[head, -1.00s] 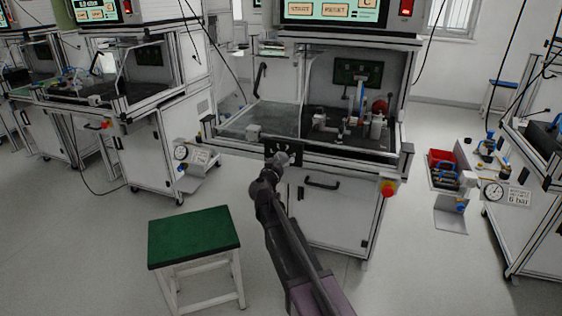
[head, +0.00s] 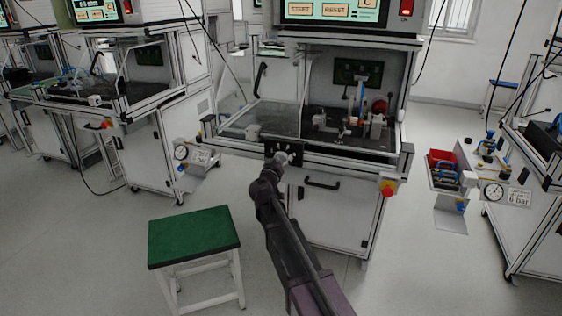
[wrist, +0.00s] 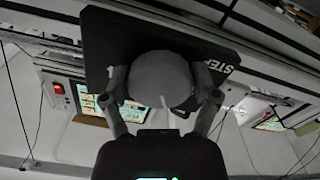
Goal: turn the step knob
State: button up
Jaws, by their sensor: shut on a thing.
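The step knob (wrist: 160,78) is a round grey knob with a thin light line on its face. It sits on a black plate (wrist: 105,42) marked "STEP", partly covered by the knob and fingers. My gripper (wrist: 162,98) is shut on the knob in the wrist view, with one finger on each side. In the head view my gripper (head: 279,160) reaches the black plate (head: 297,147) on the front edge of the middle test machine. There the knob is mostly hidden by the gripper.
The machine's front has a drawer handle (head: 322,184) and a red emergency button (head: 389,188). Its chamber holds a test fixture (head: 376,124). A green-topped stool (head: 194,234) stands left of my arm.

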jog(key=n, duration=0.3)
jog(key=shift+n, duration=0.4)
jog(key=shift+d+r+n, duration=0.1)
jog(key=shift+n, duration=1.8)
jog(key=o, duration=1)
jog(key=shift+v, duration=6)
